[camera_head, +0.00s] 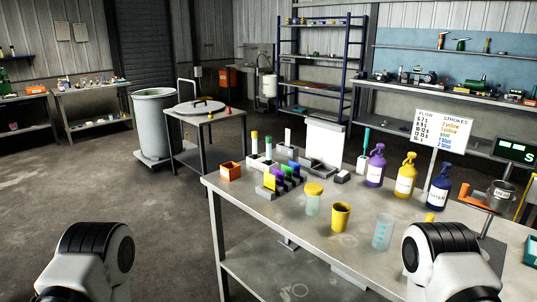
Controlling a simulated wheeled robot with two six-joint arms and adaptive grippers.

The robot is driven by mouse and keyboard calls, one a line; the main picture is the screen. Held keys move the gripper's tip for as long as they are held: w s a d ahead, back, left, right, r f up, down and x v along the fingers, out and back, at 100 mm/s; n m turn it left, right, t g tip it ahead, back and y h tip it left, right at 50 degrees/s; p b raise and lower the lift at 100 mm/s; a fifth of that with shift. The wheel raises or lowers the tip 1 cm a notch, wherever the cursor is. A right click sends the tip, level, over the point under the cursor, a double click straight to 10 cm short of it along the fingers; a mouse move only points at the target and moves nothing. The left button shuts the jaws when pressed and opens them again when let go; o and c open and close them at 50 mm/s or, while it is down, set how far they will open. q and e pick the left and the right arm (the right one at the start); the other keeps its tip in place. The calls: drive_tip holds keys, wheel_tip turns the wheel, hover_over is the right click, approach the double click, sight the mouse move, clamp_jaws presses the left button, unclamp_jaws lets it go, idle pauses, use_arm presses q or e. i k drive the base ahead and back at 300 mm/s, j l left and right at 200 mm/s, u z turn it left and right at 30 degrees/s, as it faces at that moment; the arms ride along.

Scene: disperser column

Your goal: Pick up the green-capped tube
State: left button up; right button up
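A slim tube with a green cap (268,141) stands upright near the back left of the metal workbench (305,215), in a low grey-white holder (262,162). Just left of it stands a similar tube with a yellow cap (254,137). A slim white piece (288,136) stands upright to its right. Only rounded white and black links of my two arms show, at the bottom left and bottom right. Both grippers are out of view, and no gripper shows near the tubes.
A yellow-lidded jar (314,198), yellow cup (340,216) and clear beaker (383,231) stand nearer. Purple (376,168), yellow (405,177) and blue (438,188) bottles stand right.

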sight(267, 139)
drive_tip(key=i+j+z, duration=0.15)
drive_tip(key=i+j, duration=0.25)
drive_tip(key=i+j+z, duration=0.15)
drive_tip(key=i+j, duration=0.2)
drive_tip(key=i+j+z, duration=0.1)
drive_tip(key=i+j, duration=0.2)
drive_tip(key=j, duration=0.3)
